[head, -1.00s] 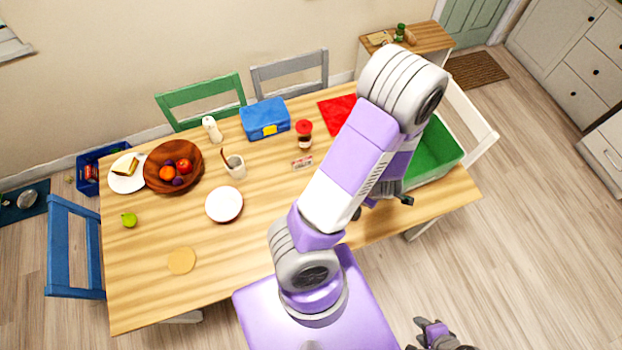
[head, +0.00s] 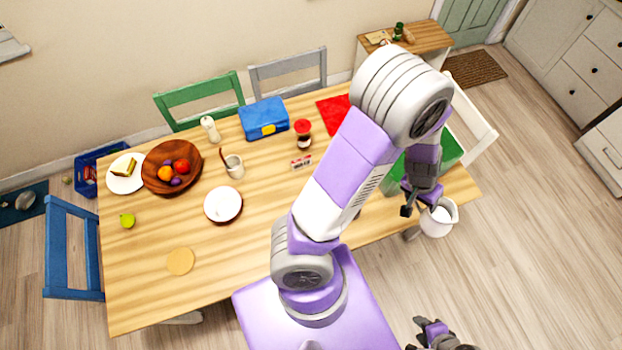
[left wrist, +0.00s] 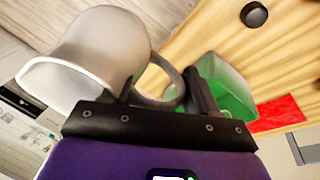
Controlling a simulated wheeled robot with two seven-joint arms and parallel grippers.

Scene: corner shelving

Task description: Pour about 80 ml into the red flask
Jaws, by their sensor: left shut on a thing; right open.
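A white jug (head: 438,218) is held by its handle in my left gripper (head: 413,200), beside the table's right front edge. In the left wrist view the jug (left wrist: 95,50) is tilted in the picture, with its handle (left wrist: 168,85) between the fingers (left wrist: 165,98). What is inside the jug cannot be seen. I cannot make out a red flask; my left arm covers part of the table. A dark jar with a red lid (head: 303,134) stands at the back middle. My right gripper (head: 428,333) is open and empty, low at the bottom edge.
A black round thing (left wrist: 254,14) lies on the table. The front middle is clear.

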